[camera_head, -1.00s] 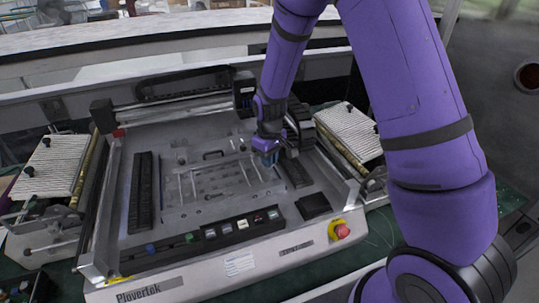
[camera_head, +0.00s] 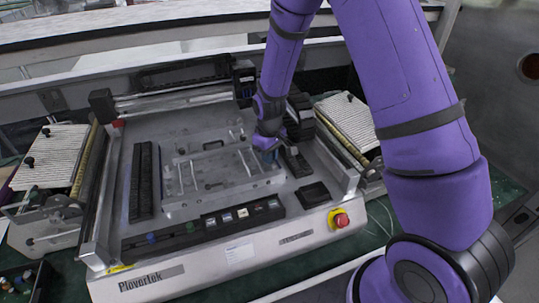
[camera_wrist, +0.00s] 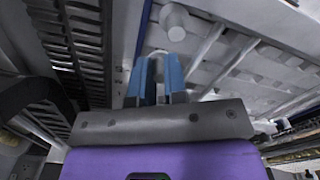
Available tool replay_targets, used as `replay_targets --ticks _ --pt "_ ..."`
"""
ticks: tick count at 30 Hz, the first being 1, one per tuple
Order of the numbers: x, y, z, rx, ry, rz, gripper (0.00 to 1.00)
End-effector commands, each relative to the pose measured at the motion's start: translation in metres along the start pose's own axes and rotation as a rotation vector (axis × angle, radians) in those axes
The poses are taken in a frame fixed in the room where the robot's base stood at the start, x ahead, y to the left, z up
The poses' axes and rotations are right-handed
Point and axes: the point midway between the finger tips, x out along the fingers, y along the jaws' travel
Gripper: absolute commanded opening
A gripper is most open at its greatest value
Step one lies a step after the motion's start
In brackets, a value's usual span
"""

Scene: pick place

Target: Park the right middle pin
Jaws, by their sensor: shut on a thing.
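My gripper (camera_head: 267,156) is low over the right edge of the grey fixture plate (camera_head: 216,188) in the middle of the machine. In the wrist view its blue fingers (camera_wrist: 157,82) are close together, shut on a small grey pin (camera_wrist: 158,67), mostly hidden between them. Which pin it is cannot be told from the views. Another round grey peg (camera_wrist: 175,23) stands just beyond the fingertips. Thin pale bars (camera_head: 243,161) show on the plate in the head view. The right side of the plate is partly hidden by my gripper.
A black rack (camera_head: 142,181) stands left of the plate and a black strip (camera_head: 297,163) right of it. A button panel (camera_head: 204,226) and a red stop button (camera_head: 341,219) are at the front. Ribbed side units (camera_head: 346,123) flank the machine.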

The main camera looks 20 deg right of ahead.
Motion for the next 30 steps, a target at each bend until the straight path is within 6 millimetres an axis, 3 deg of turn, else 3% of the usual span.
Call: replay_targets --ticks 26,27,30 --pt "0.0015 -0.0002 0.0001 -0.001 0.0 0.0 0.0" --pt "0.0015 -0.0002 0.0001 -0.001 0.0 0.0 0.2" --pt "0.0015 -0.0002 0.0001 -0.001 0.0 0.0 0.43"
